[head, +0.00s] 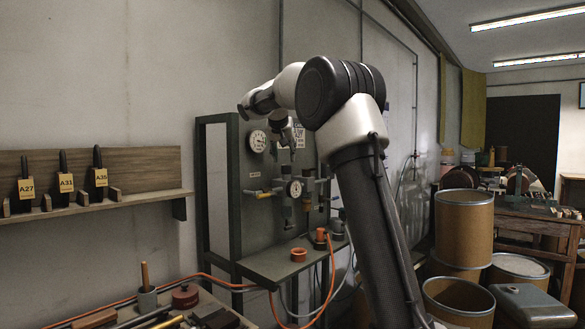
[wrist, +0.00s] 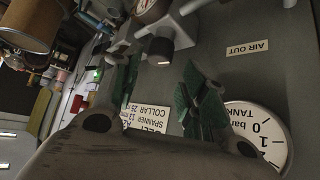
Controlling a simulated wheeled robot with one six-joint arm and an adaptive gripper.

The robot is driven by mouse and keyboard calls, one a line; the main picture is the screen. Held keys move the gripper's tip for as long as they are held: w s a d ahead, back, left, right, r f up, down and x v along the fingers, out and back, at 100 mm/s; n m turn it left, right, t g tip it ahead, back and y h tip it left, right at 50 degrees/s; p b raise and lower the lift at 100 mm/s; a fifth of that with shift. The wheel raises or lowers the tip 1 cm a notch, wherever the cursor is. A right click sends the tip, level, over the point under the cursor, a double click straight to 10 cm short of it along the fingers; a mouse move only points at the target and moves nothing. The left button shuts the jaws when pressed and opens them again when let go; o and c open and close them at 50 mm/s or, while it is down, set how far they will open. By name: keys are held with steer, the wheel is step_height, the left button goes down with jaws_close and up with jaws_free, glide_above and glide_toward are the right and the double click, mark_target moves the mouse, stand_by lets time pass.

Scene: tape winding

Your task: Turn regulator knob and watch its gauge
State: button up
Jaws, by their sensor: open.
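A grey panel (head: 222,190) carries the fittings. The regulator's small round gauge (head: 294,188) is mid-panel; part of its dial shows at the top of the wrist view (wrist: 147,8). A grey fitting with a dark round end (wrist: 162,45), apparently the regulator knob, stands beside that gauge. My gripper (wrist: 160,68) is open, with green-lined fingers apart, and nothing is between them. The fitting lies just beyond the fingertips, and contact is not visible. In the head view my gripper (head: 288,136) is above the gauge, partly hidden by my arm. The gauge's reading is too small to tell.
A larger tank gauge (head: 258,140) sits upper left on the panel and beside the right finger in the wrist view (wrist: 258,132). An orange hose (head: 331,280) hangs below a shelf (head: 270,270). Drums (head: 464,225) stand right. A tool rack (head: 140,172) is left.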

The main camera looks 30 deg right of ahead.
mark_target(286, 166)
steer(key=x, duration=0.8)
steer(key=shift+w+d+r, duration=0.15)
steer(key=shift+w, duration=0.1)
steer(key=shift+c, duration=0.2)
steer(key=c, duration=0.7)
